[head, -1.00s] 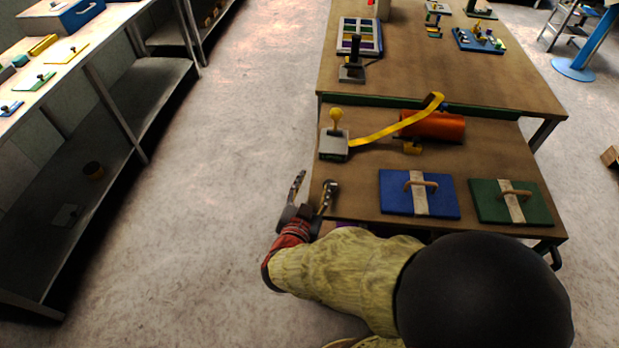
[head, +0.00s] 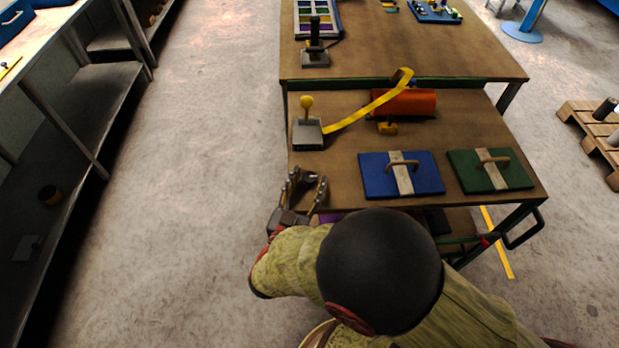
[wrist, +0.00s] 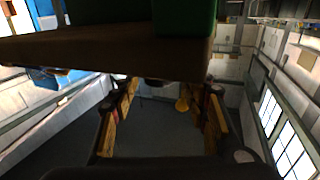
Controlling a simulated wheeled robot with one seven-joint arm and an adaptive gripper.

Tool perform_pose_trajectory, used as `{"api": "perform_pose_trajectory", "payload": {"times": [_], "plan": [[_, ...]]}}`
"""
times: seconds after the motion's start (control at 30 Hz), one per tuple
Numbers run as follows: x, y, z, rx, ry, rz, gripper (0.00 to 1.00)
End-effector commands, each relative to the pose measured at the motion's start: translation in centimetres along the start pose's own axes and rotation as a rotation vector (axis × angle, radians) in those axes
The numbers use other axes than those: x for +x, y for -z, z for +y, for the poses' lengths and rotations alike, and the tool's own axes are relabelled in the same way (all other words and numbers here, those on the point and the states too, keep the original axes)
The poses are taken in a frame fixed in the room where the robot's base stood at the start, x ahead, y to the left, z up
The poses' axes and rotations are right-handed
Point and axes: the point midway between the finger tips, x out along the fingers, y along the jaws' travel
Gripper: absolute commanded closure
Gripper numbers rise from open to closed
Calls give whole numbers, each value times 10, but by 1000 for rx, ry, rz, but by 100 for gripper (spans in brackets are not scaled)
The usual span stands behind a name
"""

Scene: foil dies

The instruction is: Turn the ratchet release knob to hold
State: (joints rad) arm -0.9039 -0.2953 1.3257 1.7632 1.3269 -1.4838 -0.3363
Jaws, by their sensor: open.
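A grey box (head: 308,134) with an upright yellow ball-topped knob (head: 307,102) stands at the left edge of the near table. A yellow strap (head: 365,108) runs from the box up to an orange roll (head: 405,102). A small yellow block (head: 387,128) sits below the roll. I cannot read any hold mark. My gripper (head: 307,180) is open and empty at the table's front left corner, apart from and in front of the grey box.
A blue board (head: 425,176) and a green board (head: 510,175), each with a handle, lie right of my gripper. A black joystick (head: 315,45) stands on the table behind. A shelf bench (head: 90,110) is far left. Floor left of the table is clear.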

Motion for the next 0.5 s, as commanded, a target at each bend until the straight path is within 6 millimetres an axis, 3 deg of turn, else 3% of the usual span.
{"api": "perform_pose_trajectory", "payload": {"times": [0.2, 0.5], "plan": [[15, -1, 0, -1, 1, 0, 55], [16, 0, 0, -1, 2, 0, 55]]}}
